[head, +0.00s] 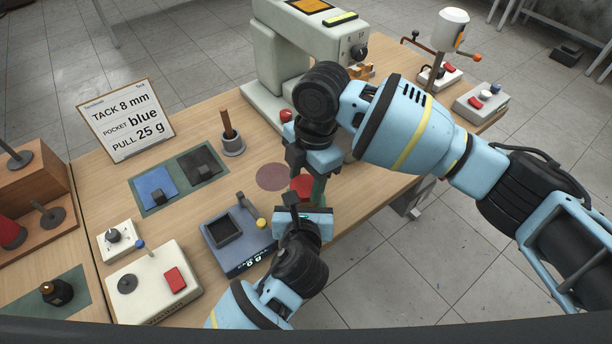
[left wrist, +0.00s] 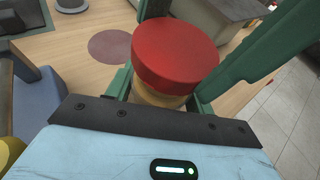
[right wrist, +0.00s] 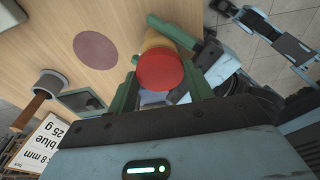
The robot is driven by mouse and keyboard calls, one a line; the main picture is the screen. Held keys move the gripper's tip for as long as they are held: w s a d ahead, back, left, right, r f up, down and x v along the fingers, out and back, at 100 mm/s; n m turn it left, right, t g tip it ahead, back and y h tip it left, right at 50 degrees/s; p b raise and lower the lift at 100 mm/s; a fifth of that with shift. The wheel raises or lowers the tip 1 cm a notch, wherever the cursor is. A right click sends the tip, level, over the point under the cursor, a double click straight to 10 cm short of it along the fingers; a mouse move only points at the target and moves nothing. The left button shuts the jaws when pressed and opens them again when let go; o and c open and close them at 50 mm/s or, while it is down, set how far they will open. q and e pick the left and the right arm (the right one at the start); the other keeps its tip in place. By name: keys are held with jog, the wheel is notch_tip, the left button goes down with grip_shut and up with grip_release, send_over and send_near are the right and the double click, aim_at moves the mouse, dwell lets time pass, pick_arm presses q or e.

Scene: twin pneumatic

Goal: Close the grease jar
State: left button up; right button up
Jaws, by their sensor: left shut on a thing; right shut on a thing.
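The grease jar (left wrist: 160,95) is a tan body under a thick red lid (left wrist: 175,55) in the left wrist view. The right wrist view also shows the red lid (right wrist: 160,71) with the tan body (right wrist: 158,40) behind it. My left gripper (head: 304,206) is shut on the jar body. My right gripper (head: 314,178) comes from above and is shut on the lid, with a green finger on each side. The lid sits against the top of the jar; whether it is fully seated I cannot tell. In the head view the grippers hide most of the jar.
A dark red disc mark (head: 272,177) lies on the table left of the jar. A grey cup (head: 233,146) with a wooden handle stands behind it. A large pale machine (head: 268,58) stands at the back.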

jog(key=shift+f, duration=0.55)
jog(key=o, duration=0.9)
jog(key=shift+o, duration=0.2)
jog(key=shift+s, duration=0.1)
